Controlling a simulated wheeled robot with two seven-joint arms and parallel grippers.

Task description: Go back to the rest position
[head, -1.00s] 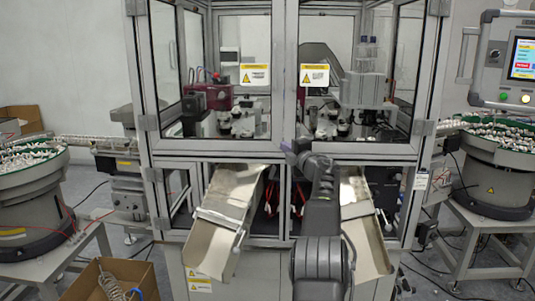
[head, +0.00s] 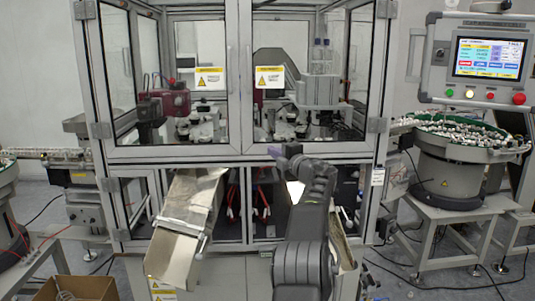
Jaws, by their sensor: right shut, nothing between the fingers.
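My right arm rises from the bottom of the head view, and its small gripper (head: 283,151) is at the upper end, in front of the lower door frame of the glass assembly cell (head: 240,153). The gripper looks small and shut, with nothing seen in it. I cannot tell whether it touches the frame. My left gripper is out of view.
A left metal chute (head: 185,232) slopes out of the cell. My arm hides most of the right chute (head: 347,245). A bowl feeder (head: 450,172) and control panel (head: 490,56) stand right. A cardboard box (head: 85,288) is at the lower left.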

